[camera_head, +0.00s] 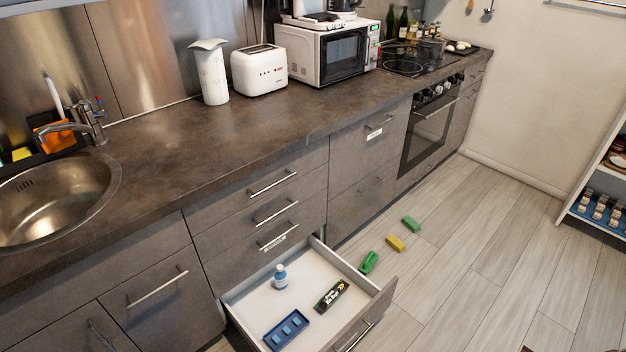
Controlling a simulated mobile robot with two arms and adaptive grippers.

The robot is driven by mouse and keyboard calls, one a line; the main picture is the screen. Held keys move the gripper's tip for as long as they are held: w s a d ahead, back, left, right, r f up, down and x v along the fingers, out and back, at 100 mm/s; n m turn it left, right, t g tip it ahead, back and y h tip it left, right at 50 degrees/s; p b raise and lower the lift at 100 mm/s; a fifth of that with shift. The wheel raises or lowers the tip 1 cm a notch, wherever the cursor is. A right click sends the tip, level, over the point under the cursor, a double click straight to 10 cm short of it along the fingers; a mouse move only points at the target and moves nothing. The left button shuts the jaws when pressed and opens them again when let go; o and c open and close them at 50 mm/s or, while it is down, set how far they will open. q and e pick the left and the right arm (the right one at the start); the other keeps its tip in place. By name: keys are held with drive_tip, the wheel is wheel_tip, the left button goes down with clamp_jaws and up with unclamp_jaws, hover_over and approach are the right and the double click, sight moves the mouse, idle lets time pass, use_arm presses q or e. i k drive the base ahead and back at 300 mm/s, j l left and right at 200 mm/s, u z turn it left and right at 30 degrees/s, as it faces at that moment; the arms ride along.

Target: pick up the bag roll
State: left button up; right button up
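A black roll-shaped pack with green and white print (332,296), which looks like the bag roll, lies in the open bottom drawer (312,250). It lies at a slant near the drawer's right side, and its print is too small to read. A green rounded object (369,262) lies on the floor just beyond the drawer's right side; I cannot tell exactly what it is. Neither of my grippers is in view.
The drawer also holds a blue-and-white bottle (280,277) and a blue tray (286,330). A yellow sponge-like block (396,243) and a green one (411,224) lie on the floor. The wooden floor (480,270) to the right is mostly clear, up to a shelf (590,215).

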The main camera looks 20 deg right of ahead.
sight(336, 291)
drive_tip(key=z, duration=1.05)
